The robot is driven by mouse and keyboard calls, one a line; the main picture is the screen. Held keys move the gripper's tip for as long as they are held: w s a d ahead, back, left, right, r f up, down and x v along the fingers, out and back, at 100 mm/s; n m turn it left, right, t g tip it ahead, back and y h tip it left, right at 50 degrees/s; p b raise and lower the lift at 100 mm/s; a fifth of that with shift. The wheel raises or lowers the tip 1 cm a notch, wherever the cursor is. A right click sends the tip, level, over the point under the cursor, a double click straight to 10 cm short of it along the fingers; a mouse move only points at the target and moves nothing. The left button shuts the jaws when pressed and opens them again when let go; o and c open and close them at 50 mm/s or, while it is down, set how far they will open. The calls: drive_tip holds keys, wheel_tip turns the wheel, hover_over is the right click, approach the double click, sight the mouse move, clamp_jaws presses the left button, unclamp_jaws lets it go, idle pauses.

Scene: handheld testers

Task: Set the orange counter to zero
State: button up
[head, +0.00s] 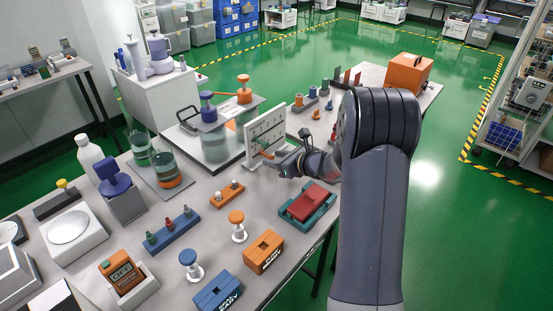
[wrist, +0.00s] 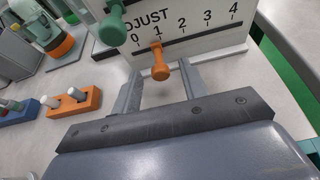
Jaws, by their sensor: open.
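A white upright panel (wrist: 212,35) carries the word "ADJUST" and a scale from 0 to 4 above a dark slot. It also stands on the table in the head view (head: 265,134). An orange knob (wrist: 160,68) sticks out of the slot just below the 1. A green knob (wrist: 112,28) sticks out higher up, near the 0 end. My gripper (wrist: 163,72) is open, with one finger on each side of the orange knob and gaps visible between. In the head view my gripper (head: 280,162) is at the panel's front, and the orange knob is small there.
An orange block with pegs (wrist: 75,102) lies left of my gripper. In the head view, a red block in a teal tray (head: 308,204) lies in front of the panel, and an orange handheld device marked "OFF" (head: 121,271) stands at the front left. Jars (head: 168,168) stand left of the panel.

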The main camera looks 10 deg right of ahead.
clamp_jaws()
idle(0.3)
drive_tip(key=shift+s+a+f+b, duration=0.1)
drive_tip(key=shift+s+a+b, duration=0.2)
drive_tip(key=shift+a+b, duration=0.15)
drive_tip(key=shift+s+a+b, duration=0.45)
drive_tip(key=shift+a, duration=0.15)
